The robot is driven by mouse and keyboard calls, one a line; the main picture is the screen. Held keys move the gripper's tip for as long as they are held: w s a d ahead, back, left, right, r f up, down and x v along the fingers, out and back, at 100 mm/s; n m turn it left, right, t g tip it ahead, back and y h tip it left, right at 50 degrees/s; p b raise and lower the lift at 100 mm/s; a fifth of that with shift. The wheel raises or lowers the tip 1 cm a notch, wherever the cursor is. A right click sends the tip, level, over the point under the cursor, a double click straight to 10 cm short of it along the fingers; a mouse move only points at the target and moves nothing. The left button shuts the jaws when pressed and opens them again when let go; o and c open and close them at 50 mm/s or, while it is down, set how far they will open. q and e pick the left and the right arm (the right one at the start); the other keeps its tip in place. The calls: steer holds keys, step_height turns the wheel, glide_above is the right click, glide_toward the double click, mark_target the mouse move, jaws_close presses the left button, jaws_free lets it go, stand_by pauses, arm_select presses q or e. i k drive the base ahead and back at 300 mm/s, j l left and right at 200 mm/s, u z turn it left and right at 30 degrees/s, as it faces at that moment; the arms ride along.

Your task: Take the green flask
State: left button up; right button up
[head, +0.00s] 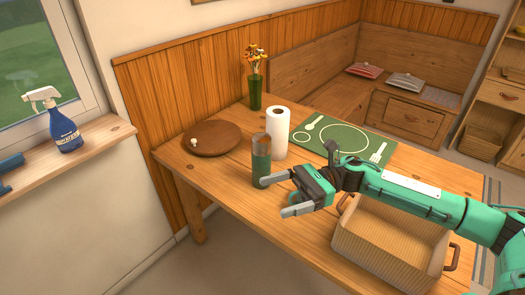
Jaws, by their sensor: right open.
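The green flask (261,163) stands upright on the wooden table, with a brownish top and a dark green body. My right gripper (271,197) reaches in from the right, low over the table in front of the flask. Its two fingers are spread apart. The far finger's tip lies beside or in front of the flask's lower part; I cannot tell if it touches. The near finger is toward the table's front edge. Nothing is between the fingers. My left gripper is not in view.
A white paper roll (278,133) stands just behind the flask. A round wooden board (213,138) lies to the left, a flower vase (255,92) behind. A green placemat (345,139) lies at the back right. A wicker basket (385,255) sits under my right forearm.

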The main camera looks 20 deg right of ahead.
mark_target(261, 142)
steer(key=i+l, duration=0.4)
steer(key=i, duration=0.2)
steer(key=i+l, duration=0.35)
steer(key=i, duration=0.2)
